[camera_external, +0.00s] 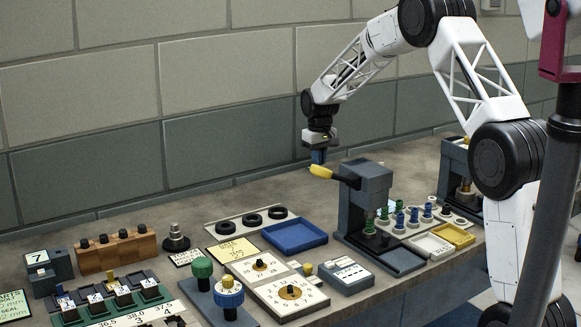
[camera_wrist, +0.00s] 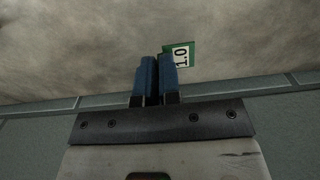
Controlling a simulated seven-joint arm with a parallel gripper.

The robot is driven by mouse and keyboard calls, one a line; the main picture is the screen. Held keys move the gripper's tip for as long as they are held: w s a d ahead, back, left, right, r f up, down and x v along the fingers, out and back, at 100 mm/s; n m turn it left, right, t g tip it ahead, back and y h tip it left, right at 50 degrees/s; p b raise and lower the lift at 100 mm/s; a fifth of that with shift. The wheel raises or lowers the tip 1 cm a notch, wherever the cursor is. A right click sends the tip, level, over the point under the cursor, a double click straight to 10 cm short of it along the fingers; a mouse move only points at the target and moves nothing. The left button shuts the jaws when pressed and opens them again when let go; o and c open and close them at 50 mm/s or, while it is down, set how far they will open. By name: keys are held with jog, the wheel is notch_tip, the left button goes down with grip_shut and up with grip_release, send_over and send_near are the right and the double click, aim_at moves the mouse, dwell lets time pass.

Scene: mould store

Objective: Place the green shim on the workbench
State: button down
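The green shim (camera_wrist: 183,54) is a small green plate with a white label and dark print. In the wrist view it shows just past the fingertips, at the right finger, which covers its left part. I cannot tell whether it touches a finger or lies on the workbench behind. My gripper (camera_wrist: 157,62) has blue fingers close together with a narrow dark gap, and no shim is clear in that gap. In the external view my gripper (camera_external: 318,157) hangs near the wall above the back of the workbench (camera_external: 345,155), behind the yellow handle. I cannot make out the shim there.
A grey press (camera_external: 370,190) with a yellow handle (camera_external: 321,172) stands in front of my gripper. A blue tray (camera_external: 295,236), black rings (camera_external: 252,220) and a wooden block (camera_external: 116,250) lie to the left. The wall (camera_external: 290,130) is close behind. Bare bench shows left of the press.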

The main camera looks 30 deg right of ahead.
jog(key=shift+f, duration=1.75)
jog(key=shift+f, duration=0.15)
jog(key=c, duration=1.3)
grip_release()
notch_tip(320, 180, up, 12)
jog(key=shift+r, duration=0.15)
